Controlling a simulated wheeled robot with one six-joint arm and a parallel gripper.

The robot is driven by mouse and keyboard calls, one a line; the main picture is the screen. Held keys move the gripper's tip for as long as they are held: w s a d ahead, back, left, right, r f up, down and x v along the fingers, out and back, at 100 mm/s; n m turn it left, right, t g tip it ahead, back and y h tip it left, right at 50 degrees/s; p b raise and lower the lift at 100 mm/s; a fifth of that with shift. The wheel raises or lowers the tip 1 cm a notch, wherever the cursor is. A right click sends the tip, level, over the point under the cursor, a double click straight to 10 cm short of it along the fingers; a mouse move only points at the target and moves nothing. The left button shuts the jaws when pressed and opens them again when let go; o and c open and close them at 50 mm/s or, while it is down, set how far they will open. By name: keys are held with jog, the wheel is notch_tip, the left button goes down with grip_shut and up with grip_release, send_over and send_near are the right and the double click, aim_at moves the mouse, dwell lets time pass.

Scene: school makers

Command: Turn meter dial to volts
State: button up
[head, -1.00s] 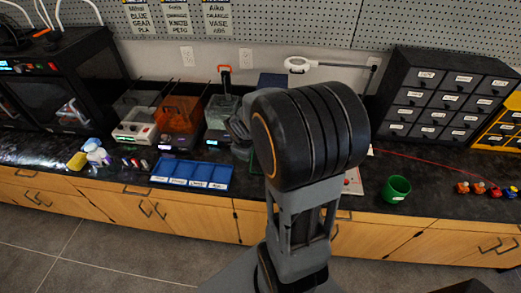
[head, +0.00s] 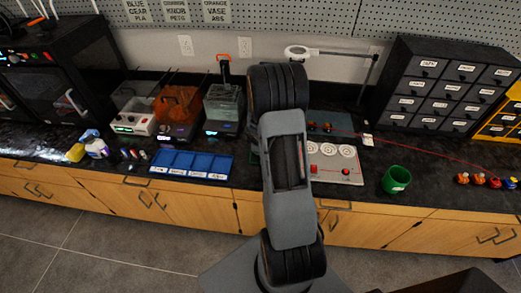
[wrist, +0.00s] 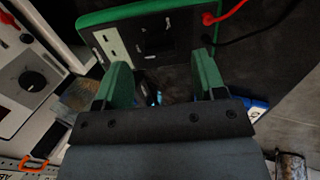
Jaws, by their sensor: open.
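In the wrist view a dark device with a green rim (wrist: 110,42) lies beyond my fingers, with a red lead and a black lead at its right; it may be the meter, but its dial cannot be made out. My gripper (wrist: 161,62) is open and empty, its green fingers spread in front of this device. A pale panel with a round black dial (wrist: 32,82) is at the left of the wrist view. In the head view my arm covers my gripper. A pale board with several round dials (head: 332,152) lies right of the arm, a dark green board (head: 345,122) behind it.
A blue tray (head: 192,174) lies left of my arm, with bench devices (head: 222,122) behind it. A green cup (head: 396,180) and small coloured pieces (head: 479,180) are at right. A black drawer cabinet (head: 432,48) stands at the back right. A lamp (head: 335,53) stands behind.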

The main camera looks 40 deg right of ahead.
jog(key=shift+b+x, duration=0.3)
jog(key=shift+x, duration=1.2)
jog(key=c, duration=0.9)
